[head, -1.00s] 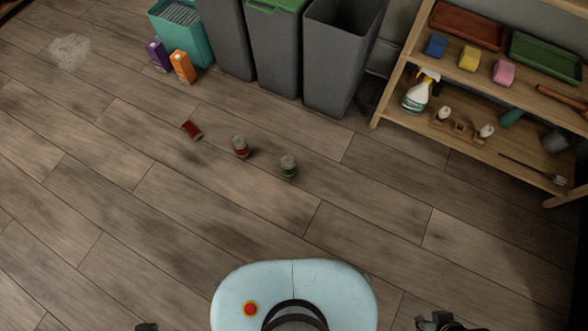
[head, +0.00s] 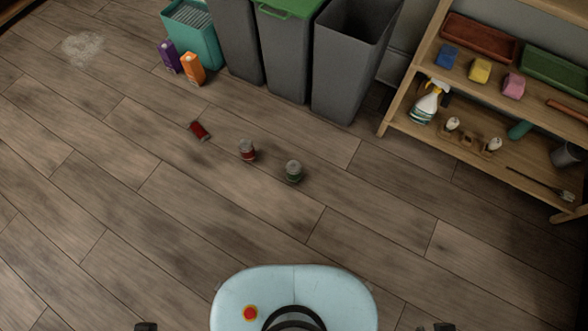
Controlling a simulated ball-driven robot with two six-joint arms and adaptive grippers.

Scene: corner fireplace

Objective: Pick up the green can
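The green can (head: 294,172) stands upright on the wooden floor in the head view, a little right of the middle. A red can (head: 247,151) stands upright to its left. Another red can (head: 200,131) lies on its side further left. Only small dark parts of my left gripper (head: 146,327) and my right gripper (head: 444,327) show at the bottom edge. Both are well short of the cans, and their fingers cannot be made out.
Grey bins (head: 350,65), one with a green lid (head: 292,8), stand behind the cans. A wooden shelf (head: 410,122) stands at the right. The floor before the cans is clear.

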